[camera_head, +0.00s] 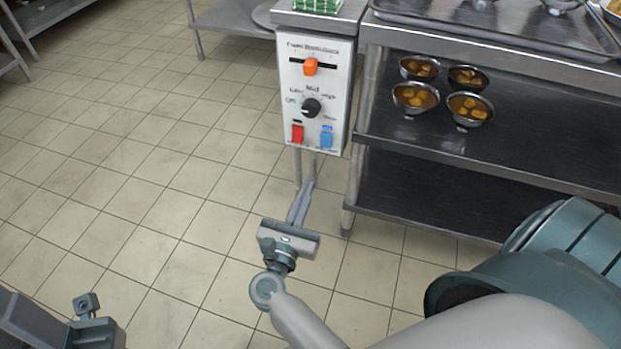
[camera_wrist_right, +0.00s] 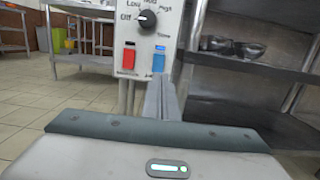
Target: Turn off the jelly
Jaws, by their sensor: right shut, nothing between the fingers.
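A white control panel (camera_head: 343,60) has an orange slider (camera_head: 311,66) near the middle of its slot. Below is a black knob (camera_head: 311,108), with Off, Low, Mid and High around it; its white mark seems to face left, towards Off. Under the knob are a red switch (camera_head: 297,133) and a blue switch (camera_head: 326,137). Both switches also show in the right wrist view, red (camera_wrist_right: 129,57) and blue (camera_wrist_right: 159,60). My right gripper (camera_head: 305,188) is shut and empty, its fingertips below and in front of the panel, seemingly apart from it. I see no jelly label; small lettering is unreadable.
A steel rack (camera_head: 450,140) stands right of the panel, with several metal bowls of orange-brown food on its shelf and a tray (camera_head: 500,28) on top. A green-and-white item (camera_head: 318,5) lies above the panel. The tiled floor (camera_head: 130,150) at left is clear.

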